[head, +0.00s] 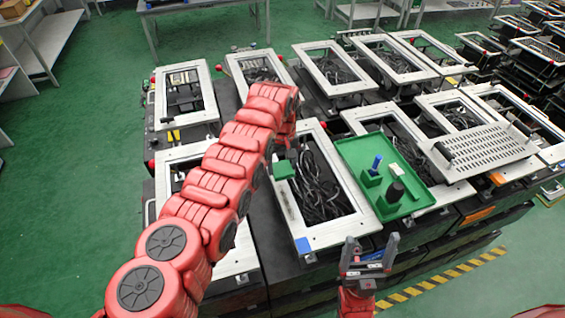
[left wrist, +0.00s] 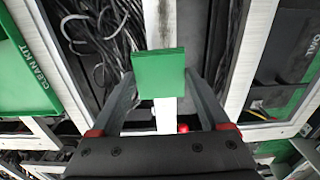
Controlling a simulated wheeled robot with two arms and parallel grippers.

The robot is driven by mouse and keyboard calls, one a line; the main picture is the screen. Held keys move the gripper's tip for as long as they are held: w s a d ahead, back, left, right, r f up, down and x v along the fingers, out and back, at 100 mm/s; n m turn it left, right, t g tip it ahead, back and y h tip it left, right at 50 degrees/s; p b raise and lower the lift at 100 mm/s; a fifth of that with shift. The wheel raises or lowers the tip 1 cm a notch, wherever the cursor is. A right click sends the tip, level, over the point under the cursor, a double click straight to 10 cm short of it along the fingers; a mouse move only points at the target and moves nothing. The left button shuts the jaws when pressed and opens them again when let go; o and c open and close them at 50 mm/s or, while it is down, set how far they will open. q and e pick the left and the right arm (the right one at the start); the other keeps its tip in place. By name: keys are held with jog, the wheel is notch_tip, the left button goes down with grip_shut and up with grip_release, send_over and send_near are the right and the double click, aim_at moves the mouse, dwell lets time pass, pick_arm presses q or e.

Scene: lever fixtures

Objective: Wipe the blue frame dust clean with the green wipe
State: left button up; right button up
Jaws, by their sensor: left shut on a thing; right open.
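The green wipe (head: 284,170) is a small flat-faced block above the left bar of the middle front frame (head: 327,237). My left gripper (left wrist: 160,88) is shut on the wipe (left wrist: 159,72), one finger at each side in the left wrist view. In the head view my red left arm hides most of that gripper. The frame has a blue patch (head: 303,245) at its near left corner. Grey smudges (head: 291,207) show on its left bar, and a dark smudge (left wrist: 173,18) shows beyond the wipe. Contact between wipe and bar cannot be told. My right gripper (head: 366,258) is open and empty.
A green tray (head: 350,150) lies right of this frame, holding a blue-handled item (head: 375,165) and a black item (head: 395,192). Black cables (head: 318,180) fill the frame's opening. A perforated metal plate (head: 480,150) lies farther right. Several similar framed units stand around.

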pick_arm(q)
jog(key=p, duration=0.3)
jog(key=shift+r+t+p, duration=0.15)
jog(key=shift+t+p, duration=0.15)
jog(key=shift+r+p, duration=0.15)
jog(key=shift+p, duration=0.55)
jog(key=shift+s+p, duration=0.1)
jog(key=shift+p, duration=0.35)
jog(key=shift+t+p, duration=0.4)
jog(key=shift+p, duration=0.3)
